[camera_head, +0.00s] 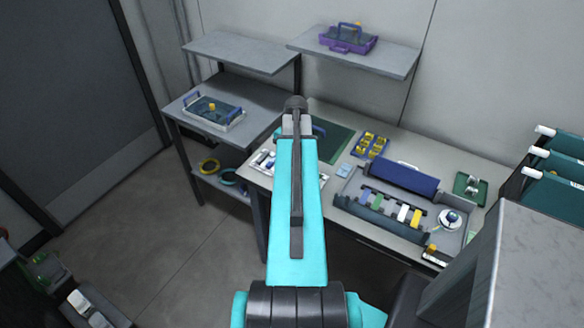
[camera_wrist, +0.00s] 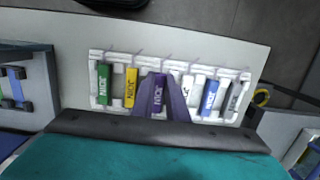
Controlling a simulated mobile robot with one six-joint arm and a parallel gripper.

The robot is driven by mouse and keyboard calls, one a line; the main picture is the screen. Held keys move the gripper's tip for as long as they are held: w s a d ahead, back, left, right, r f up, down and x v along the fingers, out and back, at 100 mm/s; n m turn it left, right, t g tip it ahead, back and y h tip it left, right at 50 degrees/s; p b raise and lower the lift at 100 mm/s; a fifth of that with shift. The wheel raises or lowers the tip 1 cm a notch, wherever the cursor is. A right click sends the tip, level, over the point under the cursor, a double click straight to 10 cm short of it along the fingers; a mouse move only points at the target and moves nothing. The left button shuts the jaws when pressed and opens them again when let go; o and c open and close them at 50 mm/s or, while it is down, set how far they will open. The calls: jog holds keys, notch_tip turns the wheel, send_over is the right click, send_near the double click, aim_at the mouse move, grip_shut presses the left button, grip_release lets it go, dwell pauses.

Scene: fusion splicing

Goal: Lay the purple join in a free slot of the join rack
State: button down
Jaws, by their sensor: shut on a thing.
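The purple join (camera_wrist: 158,92) is between the two fingers of my gripper (camera_wrist: 159,99) in the wrist view, its label facing the camera. My gripper is shut on it. The white join rack (camera_wrist: 121,62) lies beneath, with green, yellow, white, blue and grey joins in a row. The purple join lines up with a slot between the yellow join (camera_wrist: 131,88) and the white join (camera_wrist: 188,84). I cannot tell whether it touches the slot floor. In the head view part of the rack (camera_head: 262,160) shows left of my arm, which hides my gripper and the purple join.
Right of my arm stand a grey tray (camera_head: 345,196) with coloured pieces, a blue holder with yellow pieces (camera_head: 370,145) and a small green tray (camera_head: 470,187). A shelf unit (camera_head: 235,95) stands at the left.

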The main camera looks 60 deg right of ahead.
jog(key=shift+s+a+f, duration=0.1)
jog(key=shift+f, duration=0.2)
jog(key=c, duration=1.9)
grip_release()
jog(key=shift+o, duration=0.8)
jog(key=shift+f, duration=0.15)
jog(key=shift+s, duration=0.15)
notch_tip(320, 180, up, 14)
jog(key=d+p, duration=0.1)
jog(key=p, duration=0.7)
jog(key=shift+d+f, duration=0.25)
jog(key=shift+d, duration=0.15)
jog(key=shift+w, duration=0.2)
